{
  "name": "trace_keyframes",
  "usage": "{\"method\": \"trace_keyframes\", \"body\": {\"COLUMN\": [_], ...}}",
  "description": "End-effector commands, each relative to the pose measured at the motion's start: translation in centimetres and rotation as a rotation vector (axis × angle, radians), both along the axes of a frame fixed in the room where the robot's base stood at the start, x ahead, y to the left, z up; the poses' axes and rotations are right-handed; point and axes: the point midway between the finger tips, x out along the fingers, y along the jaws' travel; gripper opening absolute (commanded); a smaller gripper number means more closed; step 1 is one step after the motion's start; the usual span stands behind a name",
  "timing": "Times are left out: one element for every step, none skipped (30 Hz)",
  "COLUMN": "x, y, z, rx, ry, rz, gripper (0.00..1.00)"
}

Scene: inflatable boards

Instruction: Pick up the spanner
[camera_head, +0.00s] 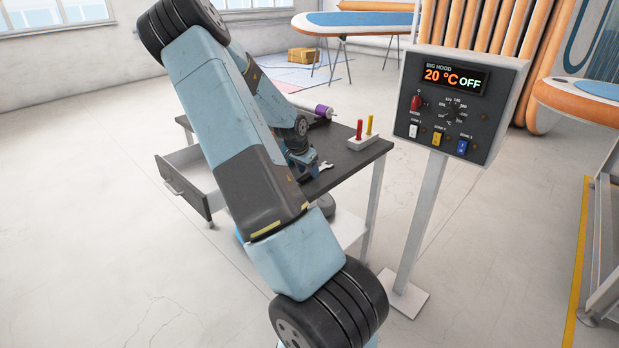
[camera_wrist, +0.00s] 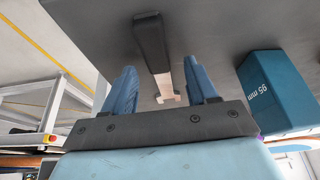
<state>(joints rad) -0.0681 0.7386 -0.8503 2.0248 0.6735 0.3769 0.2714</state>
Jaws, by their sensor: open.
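The dark table (camera_head: 345,158) carries a purple spool (camera_head: 323,111) and a white block with red and yellow pegs (camera_head: 363,142). Its drawer (camera_head: 188,183) is open. A blue 95 mm block (camera_wrist: 272,90) stands right of the fingers. A control post (camera_head: 416,230) stands right.

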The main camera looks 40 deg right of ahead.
Motion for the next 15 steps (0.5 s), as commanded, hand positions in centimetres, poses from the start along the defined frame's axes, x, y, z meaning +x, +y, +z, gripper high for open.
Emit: {"method": "trace_keyframes", "body": {"x": [-0.02,-0.03,-0.01,0.0,0.01,0.02,0.02,0.02,0.02,0.01,0.01,0.01,0.01,0.01,0.01], "y": [-0.2,-0.26,-0.3,-0.31,-0.31,-0.3,-0.28,-0.27,-0.27,-0.26,-0.25,-0.26,-0.25,-0.24,-0.23], "z": [-0.31,-0.43,-0.54,-0.59,-0.61,-0.61,-0.61,-0.61,-0.62,-0.61,-0.61,-0.62,-0.62,-0.64,-0.65], "rx": [-0.001,-0.001,-0.001,-0.001,-0.001,-0.001,-0.001,-0.001,-0.001,0.0,0.0,0.0,0.0,0.0,0.0], "ry": [0.0,0.0,0.0,0.0,-0.001,-0.001,-0.001,-0.001,0.0,0.0,0.0,0.001,0.001,0.001,0.001], "rz": [-0.002,-0.002,-0.002,-0.001,-0.001,-0.001,-0.001,-0.001,0.0,0.0,0.0,0.0,0.0,0.0,0.0], "gripper": [0.57,0.57,0.57,0.57,0.57,0.57,0.57,0.57,0.57,0.57,0.57,0.57,0.57,0.57,0.57]}}
